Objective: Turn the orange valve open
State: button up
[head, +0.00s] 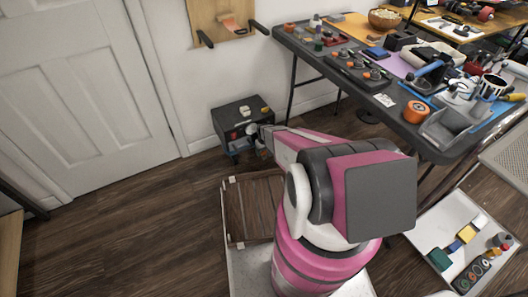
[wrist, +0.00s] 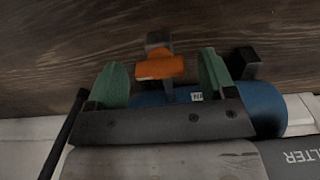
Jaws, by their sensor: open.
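In the wrist view, the orange valve (wrist: 160,67) has a flat bar-shaped handle on a short grey stem, and it sits crosswise above a blue pipe (wrist: 262,108). My gripper (wrist: 163,62) has green fingers, spread open, one on each side of the orange handle. A gap shows between the handle and each finger, clearer on the right. In the head view, my arm reaches down to a dark low box (head: 241,113) by the wall; the arm hides the valve there.
A grey housing with the letters "LTER" (wrist: 300,158) lies at the wrist view's lower right. A black block (wrist: 243,62) stands close to the right finger. In the head view, a cluttered workbench (head: 405,124) stands to the right; wooden floor (head: 130,215) is clear to the left.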

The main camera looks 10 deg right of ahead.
jog(key=shift+c, duration=0.3)
jog(key=c, duration=0.9)
jog(key=n, duration=0.4)
jog(key=shift+r+n, duration=0.1)
jog(key=shift+n, duration=0.2)
jog(key=n, duration=0.9)
jog(key=shift+n, duration=2.2)
